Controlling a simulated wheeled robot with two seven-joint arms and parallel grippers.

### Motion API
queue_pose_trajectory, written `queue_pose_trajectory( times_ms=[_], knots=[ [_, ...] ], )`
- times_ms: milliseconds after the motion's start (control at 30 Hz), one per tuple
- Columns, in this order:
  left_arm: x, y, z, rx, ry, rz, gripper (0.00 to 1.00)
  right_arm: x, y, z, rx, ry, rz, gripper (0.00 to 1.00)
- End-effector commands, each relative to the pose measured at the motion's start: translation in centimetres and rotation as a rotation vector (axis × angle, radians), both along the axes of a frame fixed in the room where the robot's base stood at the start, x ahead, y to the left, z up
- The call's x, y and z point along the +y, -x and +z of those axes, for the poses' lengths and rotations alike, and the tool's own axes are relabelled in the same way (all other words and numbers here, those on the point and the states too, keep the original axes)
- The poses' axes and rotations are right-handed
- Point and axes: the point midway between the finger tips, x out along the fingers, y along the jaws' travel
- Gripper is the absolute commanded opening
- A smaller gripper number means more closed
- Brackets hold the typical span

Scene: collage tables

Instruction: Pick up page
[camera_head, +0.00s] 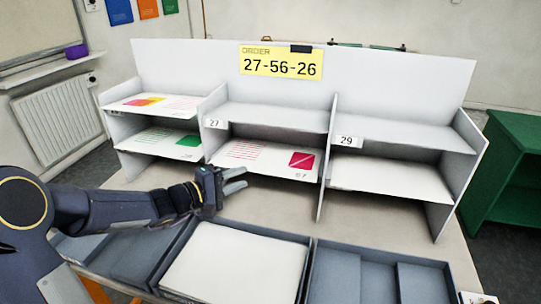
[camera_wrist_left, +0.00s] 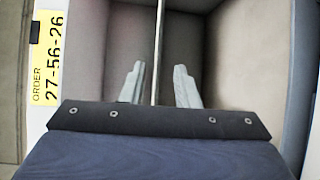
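My left gripper (camera_head: 236,181) is in front of the lower middle shelf, near the left end of that shelf. It is empty, and its two grey fingers (camera_wrist_left: 160,86) are apart in the left wrist view, with a thin pale edge between them. I cannot tell whether that edge is shelf or page. A page with an orange-pink picture (camera_head: 150,102) lies upper left, and one with a green patch (camera_head: 185,140) lower left. My right gripper is not in view.
A yellow order sign (camera_head: 281,63) reads 27-56-26. The upper middle shelf (camera_head: 268,117) looks bare. A white sheet (camera_head: 237,262) lies in the middle grey tray at the front, with other grey trays (camera_head: 380,280) beside it. Upright dividers (camera_head: 327,160) separate the shelf columns.

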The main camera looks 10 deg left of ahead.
Motion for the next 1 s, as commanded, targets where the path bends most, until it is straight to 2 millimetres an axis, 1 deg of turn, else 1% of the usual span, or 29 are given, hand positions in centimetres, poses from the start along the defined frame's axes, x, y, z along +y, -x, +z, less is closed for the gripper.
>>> queue_pose_trajectory(
  times_ms=[200,333,433,633,667,800,867,1000],
  knots=[
    [-1.9,-2.6,0.4,0.001,0.001,-0.004,0.28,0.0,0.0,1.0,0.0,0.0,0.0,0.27],
    [-2.8,-3.9,0.1,0.001,0.0,-0.003,0.28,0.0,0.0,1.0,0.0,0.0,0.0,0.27],
    [-3.0,-4.3,0.0,0.0,-0.001,-0.001,0.28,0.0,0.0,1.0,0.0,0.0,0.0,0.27],
    [-3.0,-4.3,0.0,0.0,-0.001,-0.001,0.28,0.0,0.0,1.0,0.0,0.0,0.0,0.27],
    [-3.1,-4.3,0.0,0.0,-0.001,-0.001,0.26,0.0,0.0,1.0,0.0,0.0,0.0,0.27],
    [-3.0,-4.3,0.0,0.0,-0.001,-0.001,0.07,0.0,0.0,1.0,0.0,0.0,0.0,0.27],
    [-3.0,-4.3,0.0,0.0,-0.001,-0.001,0.0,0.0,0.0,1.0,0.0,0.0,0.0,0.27],
    [-3.0,-4.3,0.0,0.0,-0.001,-0.001,0.0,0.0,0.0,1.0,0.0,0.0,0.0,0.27]
  ],
)
